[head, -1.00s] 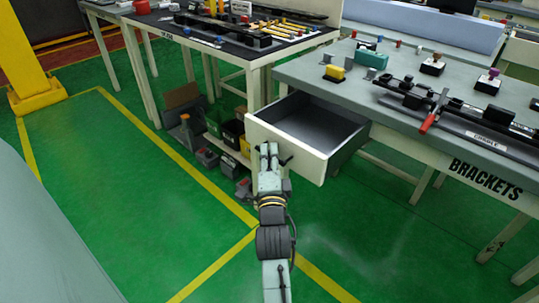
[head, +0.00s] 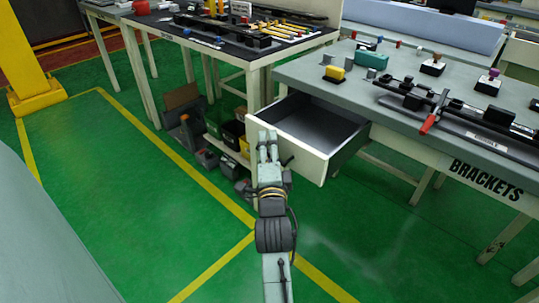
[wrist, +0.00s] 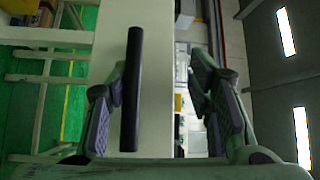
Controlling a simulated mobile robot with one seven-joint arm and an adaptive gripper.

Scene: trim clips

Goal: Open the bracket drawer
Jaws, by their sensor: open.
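The bracket drawer (head: 335,157) stands pulled out from the left end of the table labelled BRACKETS, and its grey inside looks empty. Its cream front panel also fills the middle of the wrist view (wrist: 158,100). The dark bar handle (wrist: 132,90) shows there between the two fingers, closer to the left one. My gripper (head: 267,138) is in front of the drawer panel in the head view and hides part of it. Its fingers are spread apart in the wrist view (wrist: 160,98), with nothing clamped between them.
The brackets table (head: 300,72) carries a yellow block (head: 335,72), a teal block (head: 371,60) and a dark rail assembly. Another workbench (head: 160,22) stands behind on the left, with bins (head: 232,133) beneath it. Green floor in front is clear.

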